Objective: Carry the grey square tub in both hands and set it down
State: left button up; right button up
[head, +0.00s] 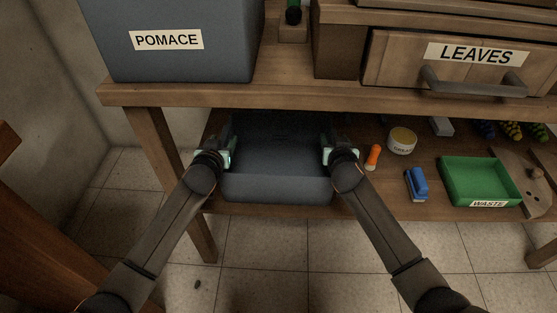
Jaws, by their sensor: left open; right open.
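A grey square tub (277,188) sits on the lower shelf of the wooden bench, under the bench top. Its front wall shows and its inside is in shadow. My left gripper (226,140) is at the tub's left wall and my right gripper (329,140) is at its right wall. Both are open. Whether the fingers touch the walls I cannot tell.
The bench top (290,95) overhangs the tub. It bears a grey POMACE bin (190,62) and a LEAVES drawer (410,62). On the shelf to the right are an orange-handled item (373,157), a round tin (402,141), a blue item (416,184) and a green WASTE tray (480,181).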

pick_arm(q)
jog(key=shift+c, duration=0.4)
pick_arm(e)
jog(key=shift+c, duration=0.4)
pick_arm(q)
grip_shut()
pick_arm(e)
grip_shut()
pick_arm(q)
jog(key=shift+r, duration=0.1)
pick_arm(e)
jog(key=shift+r, duration=0.1)
